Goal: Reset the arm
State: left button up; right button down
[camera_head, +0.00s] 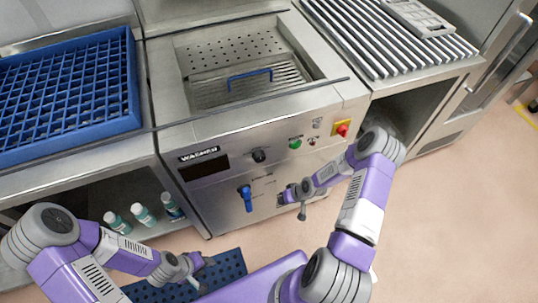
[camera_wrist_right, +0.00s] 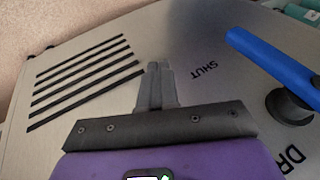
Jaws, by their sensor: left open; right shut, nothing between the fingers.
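My right gripper (camera_head: 284,198) is at the front panel of the steel wash machine (camera_head: 345,98), just right of the blue drain lever (camera_head: 247,198). In the right wrist view its fingers (camera_wrist_right: 156,75) are together with nothing between them. The blue lever (camera_wrist_right: 270,58) is apart from the fingers there, to their right, beside the printed word SHUT. In the head view the lever points roughly down the panel. My left gripper (camera_head: 207,268) is low at the lower left, above the dark blue perforated floor mat (camera_head: 232,268). It is open and looks empty; its fingertips are small in view.
A blue crate rack (camera_head: 135,75) stands on the left counter, with several bottles (camera_head: 143,214) on the shelf below. The machine's basin holds a basket with a blue handle (camera_head: 250,74). A red button (camera_head: 342,128) is near my right forearm. Slatted rack (camera_head: 385,45) at right; open floor (camera_head: 450,220) lies beyond.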

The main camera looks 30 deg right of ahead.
jog(key=s+a+r+g+p, duration=0.1)
jog(key=s+a+r+p, duration=0.3)
jog(key=s+a+r, duration=0.2)
jog(key=s+a+r+m+g+p, duration=0.1)
jog(key=s+a+r+p, duration=0.4)
jog(key=a+r, duration=0.5)
jog(key=shift+s+a+r+g, duration=0.35)
jog(key=shift+s+a+g, duration=0.2)
jog(key=shift+a+g, duration=0.05)
